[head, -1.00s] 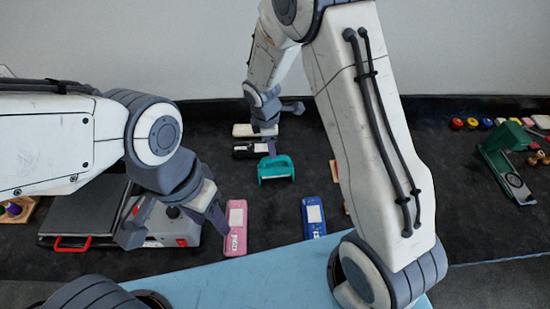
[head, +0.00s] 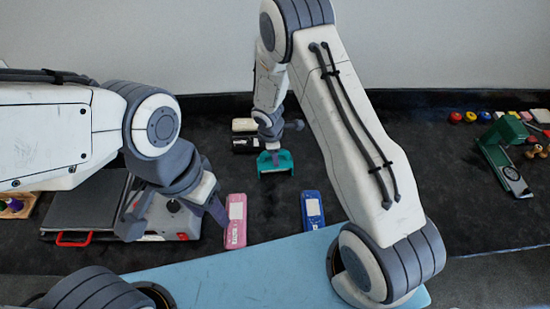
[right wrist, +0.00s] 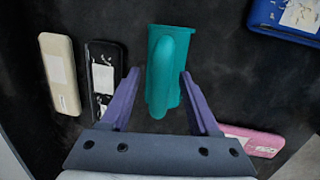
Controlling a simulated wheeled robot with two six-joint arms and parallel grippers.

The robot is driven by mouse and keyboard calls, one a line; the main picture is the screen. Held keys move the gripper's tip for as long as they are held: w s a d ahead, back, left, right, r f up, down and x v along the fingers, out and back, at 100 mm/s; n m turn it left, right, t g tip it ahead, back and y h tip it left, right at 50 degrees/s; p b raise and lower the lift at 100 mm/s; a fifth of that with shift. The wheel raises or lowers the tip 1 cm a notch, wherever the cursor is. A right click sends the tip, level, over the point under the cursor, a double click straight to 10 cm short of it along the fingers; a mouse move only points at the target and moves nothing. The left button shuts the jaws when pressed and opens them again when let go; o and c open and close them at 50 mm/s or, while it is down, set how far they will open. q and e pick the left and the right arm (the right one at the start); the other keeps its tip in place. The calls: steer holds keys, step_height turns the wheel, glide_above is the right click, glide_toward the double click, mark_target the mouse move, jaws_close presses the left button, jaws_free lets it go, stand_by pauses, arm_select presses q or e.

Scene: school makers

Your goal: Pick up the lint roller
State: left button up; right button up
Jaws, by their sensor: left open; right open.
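A teal handled object (head: 284,166), most likely the lint roller, lies on the dark table. In the right wrist view the teal object (right wrist: 165,65) lies between the fingertips, its long handle running up the picture. My right gripper (right wrist: 159,76) is open, with one finger on each side of it; I cannot tell if they touch it. In the head view my right gripper (head: 273,155) is over the teal object and hides part of it. My left gripper (head: 173,220) is open and empty, over the front of a black-and-white machine with a red handle.
White (right wrist: 60,73) and black (right wrist: 105,80) cases lie close left of the teal object in the wrist view. Pink (head: 235,222) and blue (head: 312,211) cases lie nearer me. A green tool (head: 505,150) and small coloured items stand at the right.

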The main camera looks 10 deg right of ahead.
jaws_close()
stand_by(1.4)
